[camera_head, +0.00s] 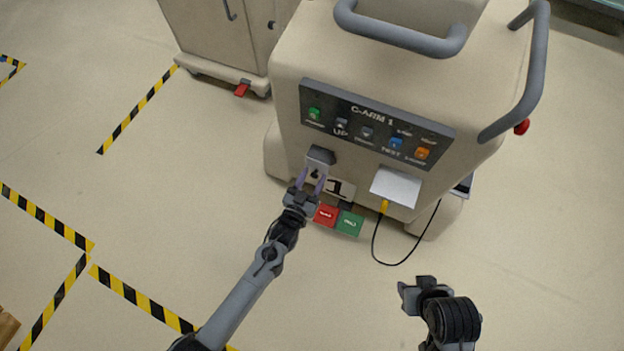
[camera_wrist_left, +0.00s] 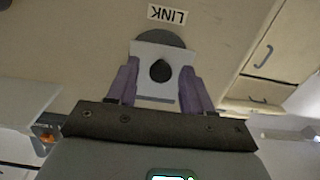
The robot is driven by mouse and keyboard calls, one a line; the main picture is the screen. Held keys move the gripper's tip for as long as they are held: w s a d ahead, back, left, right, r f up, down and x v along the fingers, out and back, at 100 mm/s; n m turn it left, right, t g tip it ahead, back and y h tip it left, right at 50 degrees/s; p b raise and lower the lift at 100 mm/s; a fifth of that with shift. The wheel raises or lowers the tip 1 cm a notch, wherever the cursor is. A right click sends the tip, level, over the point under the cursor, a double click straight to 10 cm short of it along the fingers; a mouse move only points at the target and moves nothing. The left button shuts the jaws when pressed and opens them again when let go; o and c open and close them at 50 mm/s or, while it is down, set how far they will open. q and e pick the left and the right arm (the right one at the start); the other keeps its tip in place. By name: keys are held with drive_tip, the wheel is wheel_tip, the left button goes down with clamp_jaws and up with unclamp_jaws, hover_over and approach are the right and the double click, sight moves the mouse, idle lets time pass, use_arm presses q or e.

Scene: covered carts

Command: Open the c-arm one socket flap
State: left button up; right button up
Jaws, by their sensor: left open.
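The C-ARM 1 cart (camera_head: 390,60) stands at the upper centre with its button panel facing me. Below the panel's left part is a dark grey socket cover (camera_head: 320,155) with a pale plate under it. In the left wrist view a grey rounded piece (camera_wrist_left: 160,37) and the pale plate with a black drop-shaped mark (camera_wrist_left: 160,71) show upside down near a LINK label. My left gripper (camera_head: 312,179) is open, its purple fingers on either side of the plate; contact cannot be told. My right gripper (camera_head: 414,289) is low at the right, away from the cart; its jaws are unclear.
A white flap (camera_head: 396,187) with a yellow plug (camera_head: 384,206) and black cable is on the cart's right side. Red (camera_head: 326,214) and green (camera_head: 350,223) pedals are at its base. Another cart (camera_head: 220,40) stands behind left. Striped tape marks open floor.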

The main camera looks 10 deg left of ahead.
sight(314, 175)
use_arm(q)
drive_tip(key=shift+c, duration=0.3)
clamp_jaws()
drive_tip(key=shift+r+p, duration=0.25)
drive_tip(key=shift+p, duration=0.3)
drive_tip(key=shift+s+a+r+g+y+p, duration=0.1)
drive_tip(key=shift+s+r+g+y+p, duration=0.75)
drive_tip(key=shift+p, duration=2.25)
drive_tip(key=shift+w+a+r+g+h+p, duration=0.15)
drive_tip(key=shift+g+p, duration=1.25)
drive_tip(key=shift+p, duration=1.7)
drive_tip(key=shift+s+a+r+g+y+p, duration=0.1)
drive_tip(key=shift+s+r+g+y+p, duration=0.75)
drive_tip(key=shift+p, duration=2.25)
drive_tip(key=shift+w+f+g+h, duration=0.3)
drive_tip(key=shift+w+g+h, duration=0.05)
drive_tip(key=shift+g+h, duration=0.1)
